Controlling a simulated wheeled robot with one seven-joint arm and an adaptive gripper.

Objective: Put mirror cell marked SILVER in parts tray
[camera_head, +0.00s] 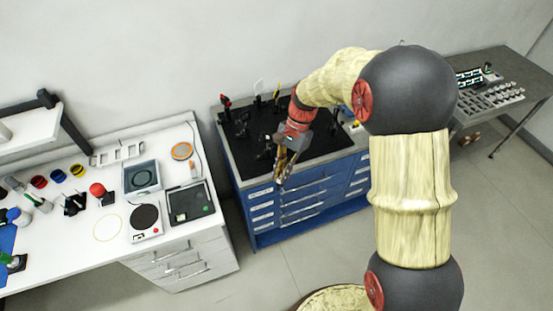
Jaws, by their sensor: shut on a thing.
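My gripper (281,179) points down over the front edge of the blue cabinet, below the black-topped bench board (318,145). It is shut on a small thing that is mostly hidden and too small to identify. No SILVER marking is readable in this view. Several small upright mounts stand on the black board, including a red-topped one (226,102), a white one (258,87) and a yellow one (276,92). I cannot tell for sure which thing is the parts tray; a dark square tray-like item (189,203) lies on the white bench at the left.
The white bench (85,230) holds a round-plated device (145,217), a square glass-topped device (141,177), a white slotted rack (117,154) and a red ball (97,189). A blue drawer cabinet (285,215) stands mid-picture. A grey table (500,70) is at the far right.

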